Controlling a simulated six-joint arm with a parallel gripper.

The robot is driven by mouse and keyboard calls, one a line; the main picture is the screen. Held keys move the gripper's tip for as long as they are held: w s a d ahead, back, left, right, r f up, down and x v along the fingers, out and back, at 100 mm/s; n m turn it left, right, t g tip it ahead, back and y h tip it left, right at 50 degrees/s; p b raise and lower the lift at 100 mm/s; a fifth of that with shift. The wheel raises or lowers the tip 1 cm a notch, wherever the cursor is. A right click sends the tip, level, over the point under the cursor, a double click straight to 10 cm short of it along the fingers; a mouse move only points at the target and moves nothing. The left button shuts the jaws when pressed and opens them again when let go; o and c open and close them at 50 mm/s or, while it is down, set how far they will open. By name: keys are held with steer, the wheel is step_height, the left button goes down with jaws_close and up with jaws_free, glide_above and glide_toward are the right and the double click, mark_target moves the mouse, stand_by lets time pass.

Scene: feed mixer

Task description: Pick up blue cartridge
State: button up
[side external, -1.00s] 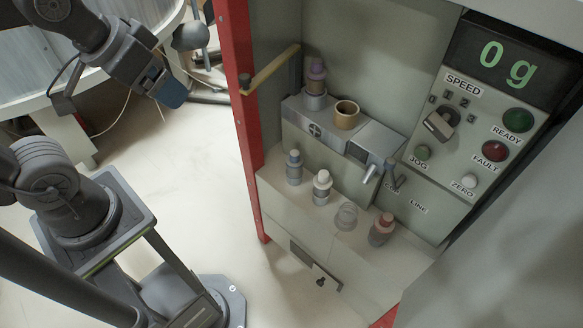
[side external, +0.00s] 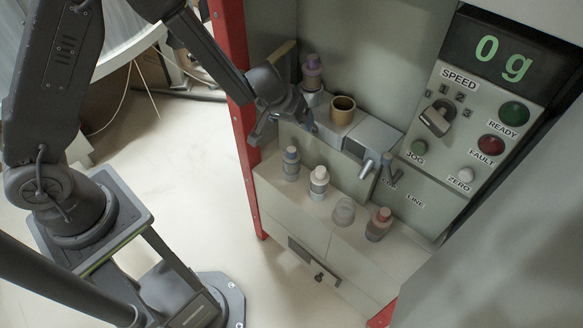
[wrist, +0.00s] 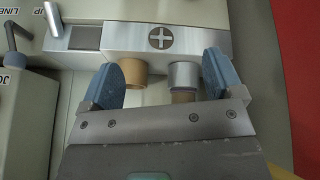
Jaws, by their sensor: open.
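The blue cartridge (side external: 291,164), a small grey bottle with a blue-grey cap, stands upright at the left end of the row on the lower shelf in the side view. I cannot make it out in the wrist view. My gripper (side external: 284,126) is open and empty, above and slightly left of the blue cartridge, apart from it.
Behind are a purple-capped cartridge (side external: 311,72), a metal block (side external: 372,138) and a control panel (side external: 465,120). A red post (side external: 240,110) borders the left.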

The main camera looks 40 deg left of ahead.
steer(key=g+y, duration=0.1)
glide_toward(291, 150)
steer(key=x, duration=0.6)
steer(key=shift+w+a+f, duration=0.2)
steer(key=shift+w+a, duration=0.05)
steer(key=shift+w, duration=0.2)
steer(key=shift+s+d+x, duration=0.15)
steer(key=shift+x, duration=1.35)
steer(key=shift+s+d+x, duration=0.1)
steer(key=shift+s+x, duration=0.1)
steer(key=shift+x, duration=1.25)
steer(key=shift+f, duration=0.15)
jaws_close()
steer(key=shift+r, duration=5.1)
